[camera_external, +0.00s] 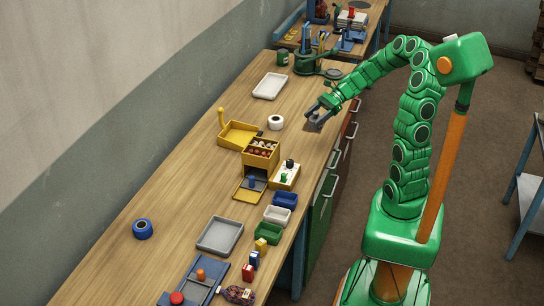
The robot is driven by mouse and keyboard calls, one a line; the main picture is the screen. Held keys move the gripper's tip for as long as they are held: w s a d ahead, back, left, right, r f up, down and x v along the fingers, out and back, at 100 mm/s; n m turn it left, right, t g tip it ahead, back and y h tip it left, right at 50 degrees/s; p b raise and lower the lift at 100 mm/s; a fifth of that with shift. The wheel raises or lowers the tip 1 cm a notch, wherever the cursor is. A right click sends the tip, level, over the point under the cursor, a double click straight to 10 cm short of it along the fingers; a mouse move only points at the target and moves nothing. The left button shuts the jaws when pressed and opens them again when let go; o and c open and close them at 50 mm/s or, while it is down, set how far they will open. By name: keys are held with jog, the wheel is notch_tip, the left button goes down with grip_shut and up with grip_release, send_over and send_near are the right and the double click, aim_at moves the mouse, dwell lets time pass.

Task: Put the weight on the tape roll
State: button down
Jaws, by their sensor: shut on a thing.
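My gripper (314,114) is over the right edge of the workbench, its jaws shut on a small grey thing (318,119), likely the weight. The fingers partly hide it, and its shape is too small to make out. Either could be the tape roll; I cannot tell which.
A yellow tray (238,135) and a yellow box of small items (261,149) stand near the white roll. A pale tray (270,86) lies behind it. Small coloured bins (285,200) line the right edge. The left side of the bench is mostly clear.

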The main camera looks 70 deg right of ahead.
jog(key=w+d+r+m+t+h, duration=0.2)
jog(key=w+d+r+m+t, duration=0.1)
jog(key=w+d, duration=0.55)
send_over(276, 118)
jog(key=s+a, duration=0.1)
jog(key=shift+m, duration=0.3)
notch_tip(276, 118, down, 8)
jog(key=shift+f, duration=0.1)
jog(key=shift+w+d+f, duration=0.3)
jog(key=shift+w+f, duration=0.3)
jog(key=shift+f, duration=1.6)
jog(key=shift+f, duration=0.1)
jog(key=shift+c, duration=0.9)
grip_release()
